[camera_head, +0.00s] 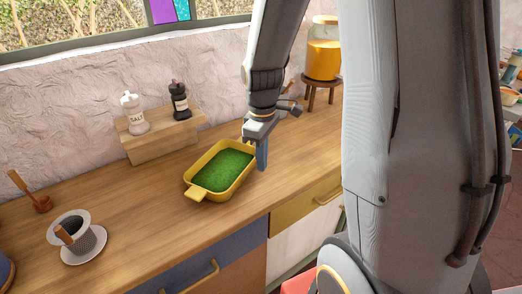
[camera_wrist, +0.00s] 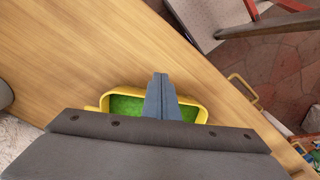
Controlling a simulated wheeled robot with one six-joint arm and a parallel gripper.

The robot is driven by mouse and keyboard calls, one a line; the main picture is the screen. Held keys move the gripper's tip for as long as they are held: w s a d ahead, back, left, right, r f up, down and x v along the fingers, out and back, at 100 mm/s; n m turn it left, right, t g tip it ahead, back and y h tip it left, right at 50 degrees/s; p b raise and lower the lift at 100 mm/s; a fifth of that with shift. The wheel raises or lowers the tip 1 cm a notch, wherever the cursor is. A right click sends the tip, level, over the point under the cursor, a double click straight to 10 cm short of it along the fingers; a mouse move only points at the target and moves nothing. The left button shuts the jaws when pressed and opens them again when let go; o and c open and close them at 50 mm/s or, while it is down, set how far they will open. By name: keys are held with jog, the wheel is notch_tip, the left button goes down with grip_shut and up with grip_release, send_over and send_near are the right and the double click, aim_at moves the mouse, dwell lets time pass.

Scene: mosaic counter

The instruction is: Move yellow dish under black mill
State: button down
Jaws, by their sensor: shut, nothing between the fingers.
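The yellow dish (camera_head: 197,193), with green contents, stands on the wooden counter in the head view. The black mill (camera_head: 180,100) stands on a small wooden riser (camera_head: 162,140) behind the dish, beside the white salt mill (camera_head: 133,113). My gripper (camera_head: 262,160) points down at the right end of the dish with its fingers together; I cannot tell whether they touch the dish. In the wrist view, the shut fingers (camera_wrist: 161,90) overlap the dish (camera_wrist: 190,98) and hide its middle, while my gripper body covers its lower side.
A grey ribbed cup on a saucer (camera_head: 82,249) and a wooden-handled item (camera_head: 34,195) stand at the left. A jar of yellow liquid (camera_head: 322,58) stands on a stool-like stand at the back right. Bare counter lies left of the dish.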

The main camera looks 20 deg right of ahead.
notch_tip(320, 180, down, 4)
jog(key=shift+f+p, duration=0.15)
jog(key=shift+p, duration=0.2)
jog(key=shift+w+a+f+p, duration=0.2)
jog(key=shift+w+a+p, duration=0.45)
jog(key=shift+w+a, duration=0.7)
jog(key=shift+w, duration=0.1)
